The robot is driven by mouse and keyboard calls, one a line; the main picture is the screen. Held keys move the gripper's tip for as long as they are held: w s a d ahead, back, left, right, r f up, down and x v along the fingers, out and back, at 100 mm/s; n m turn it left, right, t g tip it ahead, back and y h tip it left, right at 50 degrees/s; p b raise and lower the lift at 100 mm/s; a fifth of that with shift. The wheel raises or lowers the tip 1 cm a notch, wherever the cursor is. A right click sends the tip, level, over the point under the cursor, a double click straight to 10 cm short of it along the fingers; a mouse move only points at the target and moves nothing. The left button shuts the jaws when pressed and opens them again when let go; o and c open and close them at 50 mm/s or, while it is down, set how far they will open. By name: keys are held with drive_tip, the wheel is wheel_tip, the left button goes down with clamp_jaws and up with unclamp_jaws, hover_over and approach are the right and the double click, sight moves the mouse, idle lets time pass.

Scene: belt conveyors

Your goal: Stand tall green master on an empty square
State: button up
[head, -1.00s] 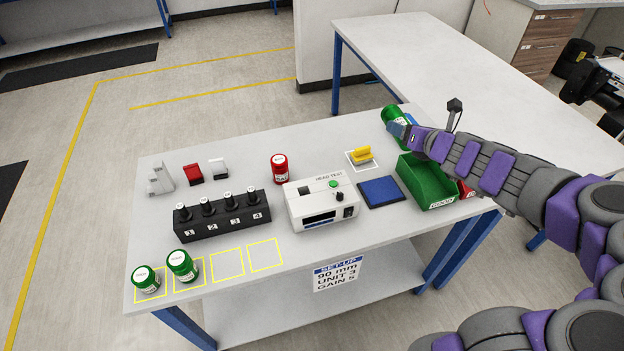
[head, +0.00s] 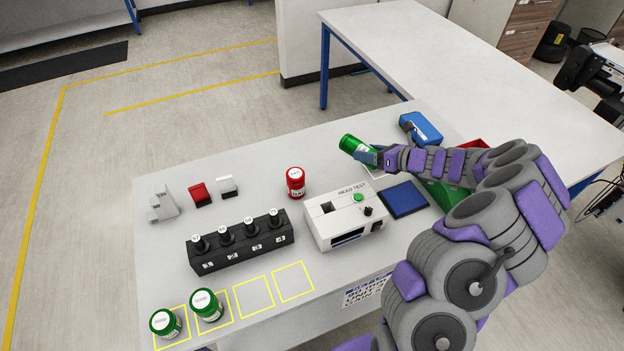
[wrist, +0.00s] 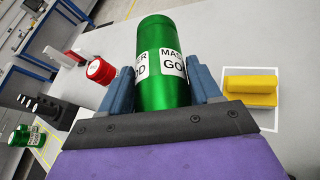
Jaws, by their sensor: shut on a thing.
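The tall green master (head: 356,148), with a white label reading "MASTER GOOD", is held tilted in my gripper (head: 367,157) above the back right of the bench. In the wrist view the green master (wrist: 163,85) sits between the two blue fingers of my gripper (wrist: 163,90), which are shut on it. Two yellow-outlined squares at the front, the third square (head: 255,296) and the fourth square (head: 293,281), are empty. Green jars stand on the other two squares, the first jar (head: 165,323) and the second jar (head: 206,304).
A red jar (head: 296,182) stands behind the white head tester (head: 343,216). A blue pad (head: 403,199), a green bin (head: 447,194) and a blue box (head: 422,128) are at right. A yellow block (wrist: 250,92) shows in the wrist view.

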drive_tip(key=shift+a+f, duration=0.2)
drive_tip(key=shift+a, duration=0.35)
drive_tip(key=shift+a+f, duration=0.2)
drive_tip(key=shift+a, duration=0.35)
drive_tip(key=b, duration=0.2)
hover_over(368, 178)
drive_tip(key=s+d, duration=0.2)
drive_tip(key=f, duration=0.5)
drive_tip(key=shift+w+d+f, duration=0.2)
drive_tip(key=shift+f, duration=0.2)
drive_tip(key=a+f, duration=0.1)
drive_tip(key=a, duration=0.1)
drive_tip(key=a+f, duration=0.1)
drive_tip(key=a+f+b, duration=0.1)
drive_tip(key=a, duration=0.1)
drive_tip(key=shift+a, duration=0.35)
drive_tip(key=shift+f, duration=0.2)
drive_tip(key=d, duration=0.3)
drive_tip(key=shift+s, duration=0.2)
drive_tip(key=shift+d+f, duration=0.1)
drive_tip(key=shift+f, duration=0.1)
drive_tip(key=o, duration=1.3)
drive_tip(key=shift+s+a+f, duration=0.15)
drive_tip(key=shift+a, duration=0.35)
drive_tip(key=shift+c, duration=0.2)
